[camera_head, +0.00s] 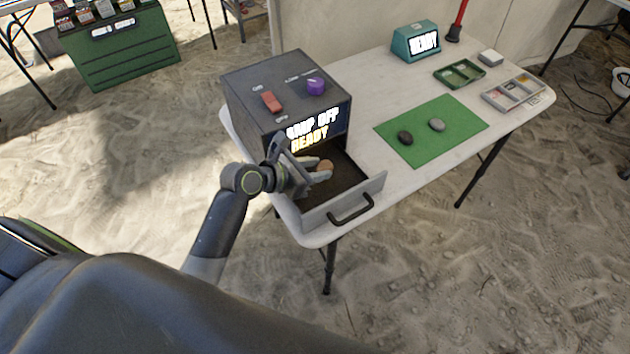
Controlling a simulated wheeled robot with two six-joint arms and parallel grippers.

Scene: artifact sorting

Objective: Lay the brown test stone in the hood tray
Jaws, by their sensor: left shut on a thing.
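The brown test stone (326,165) is at the fingertips of my left gripper (322,170), over the open drawer tray (345,187) of the dark grey hood box (285,100). My left gripper is shut on the stone. I cannot tell whether the stone touches the tray floor. The tray is pulled out to the front, with a dark handle (351,211) on its front wall. The box's screen reads partly "LAMP OFF READY", some of it hidden by my arm. My right gripper is not in view.
A green mat (432,148) on the white table holds a black stone (405,137) and a grey stone (437,125). Behind it are a teal display (415,42), a green tray (460,74) and a compartment tray (513,93). A red switch (271,102) and purple knob (315,85) top the box.

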